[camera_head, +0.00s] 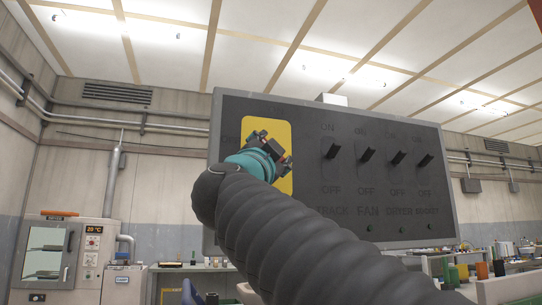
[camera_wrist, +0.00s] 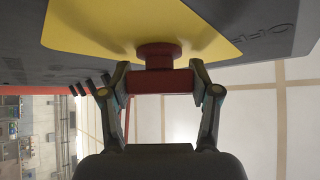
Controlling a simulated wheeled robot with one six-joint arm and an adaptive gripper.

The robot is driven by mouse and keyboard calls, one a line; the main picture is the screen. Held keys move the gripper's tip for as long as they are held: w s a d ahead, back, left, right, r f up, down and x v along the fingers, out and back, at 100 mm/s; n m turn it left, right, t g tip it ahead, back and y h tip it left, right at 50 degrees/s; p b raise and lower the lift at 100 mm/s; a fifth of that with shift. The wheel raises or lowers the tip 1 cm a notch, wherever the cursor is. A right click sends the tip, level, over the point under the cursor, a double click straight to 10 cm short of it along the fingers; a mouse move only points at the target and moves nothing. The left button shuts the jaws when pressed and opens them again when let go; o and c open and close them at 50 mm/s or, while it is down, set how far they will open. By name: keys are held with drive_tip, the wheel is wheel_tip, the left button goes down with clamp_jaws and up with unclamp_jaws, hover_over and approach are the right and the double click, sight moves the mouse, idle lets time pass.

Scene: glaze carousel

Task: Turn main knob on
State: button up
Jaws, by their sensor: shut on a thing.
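The main knob (camera_wrist: 158,54) is red, with a round base and a crossbar. It stands out from a yellow plate (camera_head: 282,183) on the left part of a dark control panel (camera_head: 228,108). My gripper (camera_wrist: 160,82) is shut on the crossbar, one finger at each end. In the head view my gripper (camera_head: 268,148) is in front of the yellow plate, and it and my arm hide most of the knob. The wrist view shows OFF lettering on the panel beside the plate. The knob's on/off position cannot be told.
Several black lever switches (camera_head: 367,154) with ON and OFF labels stand in a row right of the yellow plate. Small green lights (camera_head: 368,228) show below. A kiln-like cabinet (camera_head: 45,255) stands far left; a cluttered bench (camera_head: 505,262) is behind at right.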

drive_tip(key=shift+m+g+h, duration=0.8)
drive_tip(key=shift+m+g, duration=0.6)
drive_tip(key=shift+m, duration=0.9)
drive_tip(key=o, duration=1.2)
drive_tip(key=shift+c, duration=0.2)
drive_tip(key=shift+f, duration=0.1)
drive_tip(key=v, duration=1.2)
